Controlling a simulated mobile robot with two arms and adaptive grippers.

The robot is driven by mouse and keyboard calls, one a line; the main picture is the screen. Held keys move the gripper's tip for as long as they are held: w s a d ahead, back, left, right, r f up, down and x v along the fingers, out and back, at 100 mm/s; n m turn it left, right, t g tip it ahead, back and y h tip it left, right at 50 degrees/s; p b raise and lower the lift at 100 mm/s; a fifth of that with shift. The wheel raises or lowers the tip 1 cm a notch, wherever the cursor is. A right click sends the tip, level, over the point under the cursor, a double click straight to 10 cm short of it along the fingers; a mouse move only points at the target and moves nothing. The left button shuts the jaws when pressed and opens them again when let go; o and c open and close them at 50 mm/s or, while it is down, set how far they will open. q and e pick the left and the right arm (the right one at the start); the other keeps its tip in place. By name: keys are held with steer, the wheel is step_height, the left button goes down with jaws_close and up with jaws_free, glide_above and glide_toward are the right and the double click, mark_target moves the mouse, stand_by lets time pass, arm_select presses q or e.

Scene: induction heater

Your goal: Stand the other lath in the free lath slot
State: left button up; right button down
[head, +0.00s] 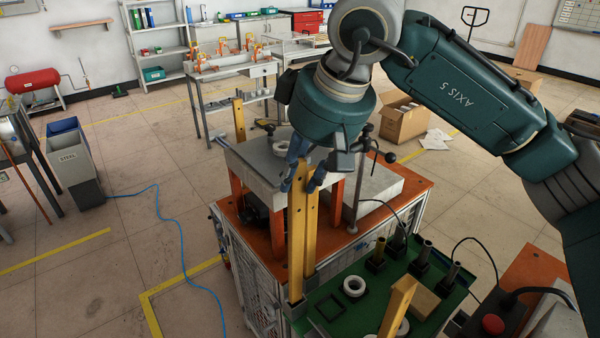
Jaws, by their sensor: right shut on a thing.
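My right gripper (304,182) points down at the middle of the picture and is shut on a yellow wooden lath (297,236). The lath is upright with small dark holes in it. It passes in front of the grey-topped heater (262,180), and its lower end is by the left corner of the green tray (352,274). Another yellow lath (239,120) stands upright behind the heater's left side. No free slot can be made out clearly. My left gripper is not in view.
The green tray holds a white ring (354,286), a square black outline (331,307), several dark posts and a yellow wooden piece (399,305) at the front. A red button (493,324) is at right. A blue hose (180,245) crosses the open floor at left.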

mark_target(301, 199)
steer(key=shift+f, duration=0.2)
steer(key=shift+f+b, duration=2.35)
steer(key=shift+f, duration=0.4)
steer(key=c, duration=1.2)
jaws_free()
steer(key=v, duration=1.2)
